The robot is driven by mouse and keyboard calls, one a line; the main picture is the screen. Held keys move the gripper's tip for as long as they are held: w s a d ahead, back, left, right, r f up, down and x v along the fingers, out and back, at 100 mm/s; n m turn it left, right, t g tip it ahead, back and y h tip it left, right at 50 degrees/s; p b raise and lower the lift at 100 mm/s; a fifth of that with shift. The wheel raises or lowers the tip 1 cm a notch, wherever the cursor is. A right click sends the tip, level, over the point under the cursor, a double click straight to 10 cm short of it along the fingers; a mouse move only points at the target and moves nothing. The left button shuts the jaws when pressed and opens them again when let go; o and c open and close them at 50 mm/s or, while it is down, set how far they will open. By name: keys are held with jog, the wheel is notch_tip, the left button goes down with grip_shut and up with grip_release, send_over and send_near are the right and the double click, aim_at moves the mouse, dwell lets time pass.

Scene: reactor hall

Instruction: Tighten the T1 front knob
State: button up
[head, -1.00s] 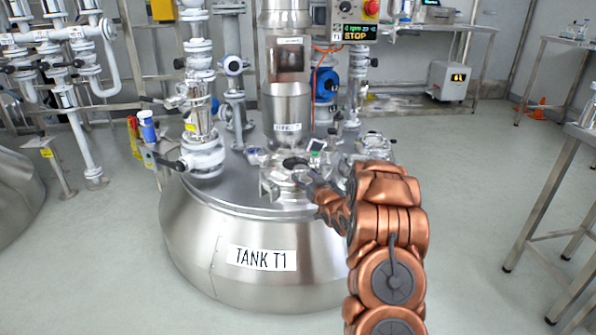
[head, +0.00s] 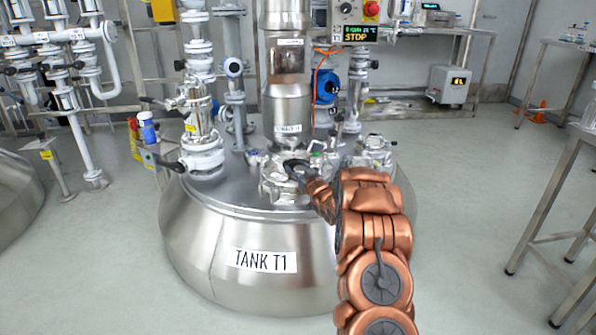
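Tank T1 (head: 262,258) is a wide steel vessel with a label on its front. On the front of its lid is a round metal hatch fitting (head: 283,190) with small knobs around its rim, too small to tell apart clearly. My copper-coloured arm reaches in from the lower right. My dark gripper (head: 296,168) is at the hatch, over its upper part. The fingers are small and partly hidden by my own wrist, so I cannot tell whether they close on a knob. The front knob is not clearly distinguishable.
A white valve column (head: 203,150) with a dark handle stands left of the hatch. A steel column (head: 287,105) rises behind it. A control box (head: 357,32) reading STOP hangs above right. A steel table (head: 560,185) stands at the right, with open floor before it.

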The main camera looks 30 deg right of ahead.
jog(key=c, duration=0.8)
jog(key=shift+c, duration=0.2)
jog(key=shift+f+m+h, duration=0.1)
jog(key=shift+m+h, duration=0.4)
jog(key=shift+h, duration=0.3)
jog(key=shift+m+g+h, duration=0.3)
jog(key=shift+m+h, duration=0.3)
jog(key=shift+h, duration=0.1)
jog(key=h, duration=0.1)
jog(key=m+g+h+p, duration=0.1)
jog(key=m+h, duration=0.1)
jog(key=shift+s+d+r+h+p, duration=0.1)
jog(key=shift+d+r+h+p, duration=0.15)
jog(key=shift+h+p, duration=0.1)
jog(key=m+g+h+p, duration=0.1)
jog(key=p, duration=0.1)
jog(key=m+g+h+p, duration=0.3)
jog(key=h+p, duration=0.1)
jog(key=shift+s+d+r+p, duration=0.1)
jog(key=shift+s+d+p, duration=0.15)
jog(key=shift+d+p, duration=0.15)
jog(key=shift+s+d+f+m+g+h+p, duration=0.15)
jog(key=shift+m+g+h+p, duration=0.3)
jog(key=shift+m+g+h, duration=0.35)
jog(key=shift+s+d+f+m+g+h+p, duration=0.15)
jog(key=shift+m+g+h+p, duration=0.3)
jog(key=shift+m+g, duration=0.4)
jog(key=shift+c, duration=0.2)
jog(key=shift+g, duration=0.45)
jog(key=shift+r, duration=0.1)
